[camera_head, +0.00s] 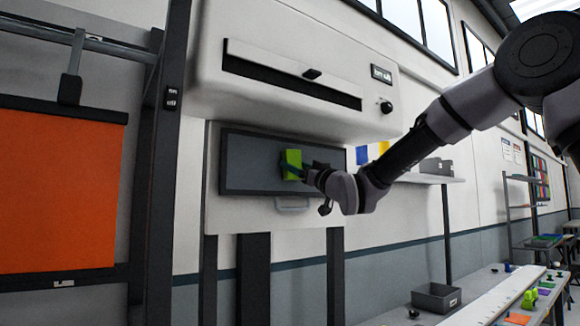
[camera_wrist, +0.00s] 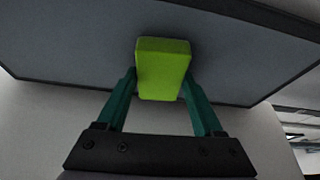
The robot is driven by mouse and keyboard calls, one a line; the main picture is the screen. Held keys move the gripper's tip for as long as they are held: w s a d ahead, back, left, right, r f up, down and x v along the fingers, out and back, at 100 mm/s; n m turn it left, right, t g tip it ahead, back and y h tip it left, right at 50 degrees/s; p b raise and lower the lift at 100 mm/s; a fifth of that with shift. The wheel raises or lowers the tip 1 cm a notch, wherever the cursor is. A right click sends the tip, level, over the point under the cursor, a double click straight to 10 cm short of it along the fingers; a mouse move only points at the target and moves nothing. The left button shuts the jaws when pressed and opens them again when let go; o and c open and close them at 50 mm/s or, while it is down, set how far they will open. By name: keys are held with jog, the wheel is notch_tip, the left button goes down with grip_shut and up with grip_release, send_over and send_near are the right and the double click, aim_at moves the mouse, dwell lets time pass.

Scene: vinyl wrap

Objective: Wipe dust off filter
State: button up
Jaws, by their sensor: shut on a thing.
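The filter (camera_head: 245,165) is a dark grey, framed rectangular panel set upright in a white panel below a wall machine. Its grey face (camera_wrist: 75,50) fills much of the wrist view. My gripper (camera_head: 300,172) is in front of the filter, right of its middle. Its two green fingers are shut on a bright green block (camera_head: 291,163), which also shows in the wrist view (camera_wrist: 162,70). The block is at the filter's face; I cannot tell for sure whether it touches. No dust can be made out on the face.
The white machine (camera_head: 295,65) with a slot and a knob juts out above the filter. A pale handle (camera_head: 293,205) sits below it. A dark post (camera_head: 165,150) and an orange sheet (camera_head: 60,185) stand at the left. A bench (camera_head: 475,310) with a grey bin (camera_head: 436,297) is at lower right.

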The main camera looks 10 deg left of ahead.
aim_at(272, 161)
jog(key=w+d, duration=0.6)
jog(key=w, duration=0.1)
jog(key=shift+w+d, duration=0.25)
jog(key=shift+w, duration=0.15)
dwell(0.7)
jog(key=shift+s, duration=0.1)
jog(key=shift+s+a, duration=1.75)
jog(key=shift+s, duration=0.25)
jog(key=shift+s+a, duration=1.75)
jog(key=shift+s, duration=0.3)
jog(key=shift+s+a, duration=1.75)
jog(key=shift+s, duration=0.25)
jog(key=shift+s+d, duration=0.95)
jog(key=shift+d, duration=0.2)
jog(key=shift+s+d, duration=0.95)
jog(key=shift+d, duration=0.2)
